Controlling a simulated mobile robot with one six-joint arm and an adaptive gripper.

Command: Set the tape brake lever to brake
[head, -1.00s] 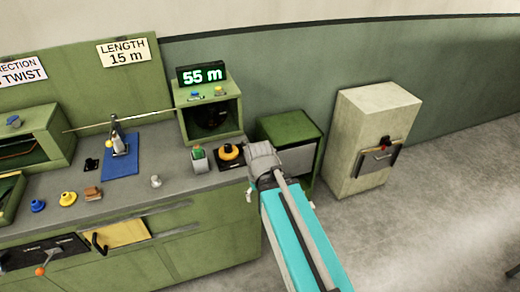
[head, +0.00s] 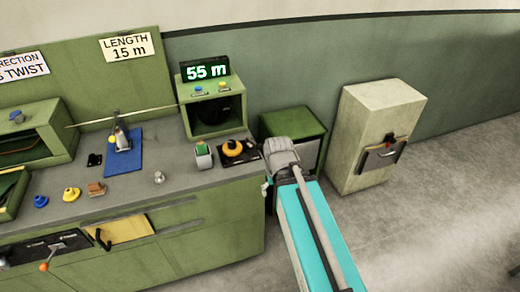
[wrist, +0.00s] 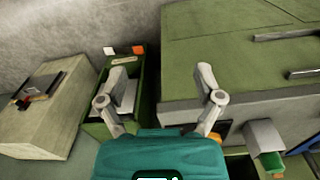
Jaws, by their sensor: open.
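Near the lower left of the head view, a lever with an orange knob (head: 44,266) stands out from a black labelled plate (head: 70,241) on the bench front. I cannot read the plate or tell for sure that this is the tape brake lever. My gripper (head: 267,182) is at the bench's right end, far to the right of that lever. In the wrist view my gripper (wrist: 163,80) has its two fingers spread apart with nothing between them. The lever does not show in the wrist view.
The green bench (head: 180,238) carries a blue mat (head: 123,158) with a clamp, an orange knob (head: 233,148) and a green-topped block (head: 203,153). A low green cabinet (head: 295,122) and a beige cabinet (head: 360,130) stand right. The floor on the right is clear.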

